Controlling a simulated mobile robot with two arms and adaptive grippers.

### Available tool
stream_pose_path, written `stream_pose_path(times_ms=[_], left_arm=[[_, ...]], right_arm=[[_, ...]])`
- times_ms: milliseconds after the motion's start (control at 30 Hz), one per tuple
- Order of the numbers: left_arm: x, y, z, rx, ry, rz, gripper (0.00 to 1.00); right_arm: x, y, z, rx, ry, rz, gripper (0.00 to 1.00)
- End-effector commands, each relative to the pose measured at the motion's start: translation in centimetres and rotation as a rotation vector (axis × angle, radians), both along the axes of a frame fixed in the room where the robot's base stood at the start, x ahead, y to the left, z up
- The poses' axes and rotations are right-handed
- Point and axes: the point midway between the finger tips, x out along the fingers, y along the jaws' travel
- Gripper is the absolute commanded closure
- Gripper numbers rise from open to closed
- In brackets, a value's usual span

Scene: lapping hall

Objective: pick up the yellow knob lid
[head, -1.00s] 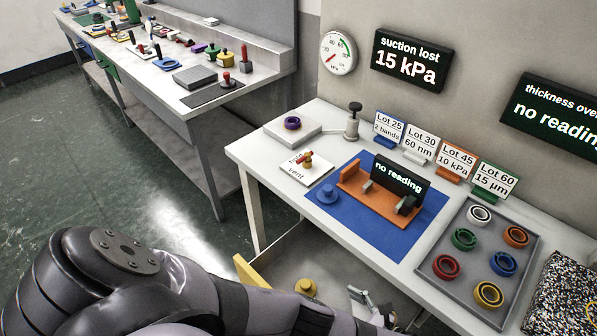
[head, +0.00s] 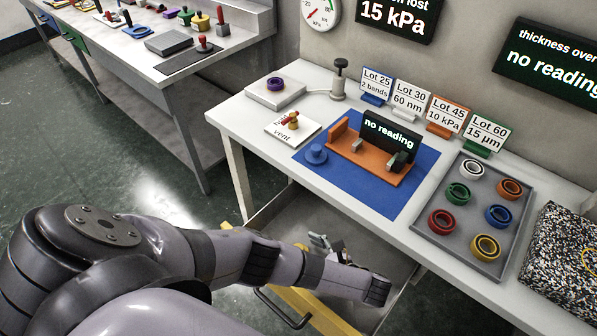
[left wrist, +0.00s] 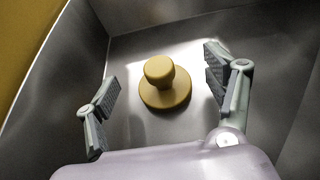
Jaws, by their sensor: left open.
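The yellow knob lid (left wrist: 165,85) sits knob up on the bare metal floor of an open drawer, in the middle of the left wrist view. In the head view only a sliver of the lid (head: 301,247) shows behind my left arm. My left gripper (head: 328,243) is inside the drawer, open and empty. In the left wrist view its two fingers stand apart, one on each side of the lid, and neither visibly touches it. My right gripper is not in view.
The drawer's yellow front (head: 318,314) and grey walls surround the lid closely. The white bench (head: 240,117) above carries a blue mat (head: 390,205) with a blue knob lid (head: 316,154) and an orange fixture. A grey tray (head: 437,238) holds several coloured rings.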

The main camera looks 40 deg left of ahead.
Motion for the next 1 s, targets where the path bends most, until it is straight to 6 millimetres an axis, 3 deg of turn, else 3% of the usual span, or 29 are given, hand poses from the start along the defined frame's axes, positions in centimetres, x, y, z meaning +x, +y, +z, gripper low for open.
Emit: stream_pose_path(times_ms=[133, 433, 1000], left_arm=[[0.1, 1.7, -0.7, 0.002, 0.002, -0.001, 0.24], [0.1, 2.0, -0.9, 0.000, 0.001, -0.002, 0.24], [0.1, 2.0, -0.9, 0.000, 0.002, -0.001, 0.62]], right_arm=[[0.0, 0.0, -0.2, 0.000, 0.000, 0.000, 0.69], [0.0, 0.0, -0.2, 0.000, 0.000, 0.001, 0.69], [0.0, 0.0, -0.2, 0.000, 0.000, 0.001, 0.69]])
